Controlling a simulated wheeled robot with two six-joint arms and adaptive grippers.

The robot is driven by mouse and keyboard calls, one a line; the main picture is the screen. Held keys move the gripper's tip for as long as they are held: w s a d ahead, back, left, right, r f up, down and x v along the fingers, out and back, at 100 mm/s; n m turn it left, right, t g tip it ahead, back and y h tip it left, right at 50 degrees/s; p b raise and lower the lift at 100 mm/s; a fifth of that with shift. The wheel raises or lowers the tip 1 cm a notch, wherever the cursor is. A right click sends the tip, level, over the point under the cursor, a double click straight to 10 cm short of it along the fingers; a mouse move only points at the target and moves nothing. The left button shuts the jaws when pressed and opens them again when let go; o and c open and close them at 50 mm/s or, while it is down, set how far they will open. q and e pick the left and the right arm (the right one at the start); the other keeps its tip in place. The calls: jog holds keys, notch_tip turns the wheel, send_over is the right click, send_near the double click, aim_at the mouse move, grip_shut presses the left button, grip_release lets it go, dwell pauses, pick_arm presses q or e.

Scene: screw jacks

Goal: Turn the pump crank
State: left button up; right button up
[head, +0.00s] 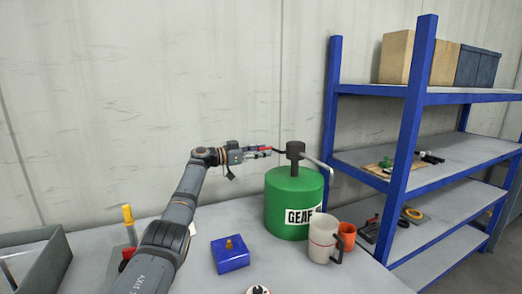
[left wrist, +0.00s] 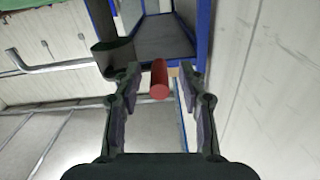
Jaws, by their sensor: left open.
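A green drum (head: 293,205) with a white label stands on the grey table. A dark pump head (head: 295,151) sits on top of it, with a grey spout (head: 322,164) bending down to the right. The crank's red handle (head: 265,148) lies left of the pump head. My left gripper (head: 262,153) is open at this handle. In the left wrist view the red handle (left wrist: 159,79) shows between the two spread fingers, with gaps on both sides. The pump head (left wrist: 113,58) and spout (left wrist: 40,66) show beyond, to the left. My right gripper is not in view.
A beige jug (head: 322,240) and an orange cup (head: 347,236) stand right in front of the drum. A blue box (head: 230,255) lies to its left. A grey bin (head: 35,265) is at far left. A blue shelf (head: 410,120) stands right; a wall is behind.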

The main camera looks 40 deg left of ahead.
pick_arm(q)
jog(key=c, duration=0.5)
grip_shut()
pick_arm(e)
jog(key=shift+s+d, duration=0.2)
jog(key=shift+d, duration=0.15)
pick_arm(q)
jog(key=shift+f, duration=0.1)
pick_arm(e)
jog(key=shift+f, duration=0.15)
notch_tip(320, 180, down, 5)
jog(key=b, duration=0.6)
pick_arm(q)
jog(key=shift+s+d+f+n+b, duration=0.15)
jog(key=shift+d+f+n+b, duration=0.2)
jog(key=shift+f+n, duration=0.55)
jog(key=shift+s+d+f+n+b, duration=0.25)
jog(key=shift+f+n, duration=0.2)
jog(key=shift+n, duration=1)
jog(key=shift+s+d+f+n+b, duration=0.1)
jog(key=shift+d+f+n+b, duration=0.25)
jog(key=shift+f+n, duration=0.55)
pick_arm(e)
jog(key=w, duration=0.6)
pick_arm(q)
jog(key=shift+r+n, duration=0.25)
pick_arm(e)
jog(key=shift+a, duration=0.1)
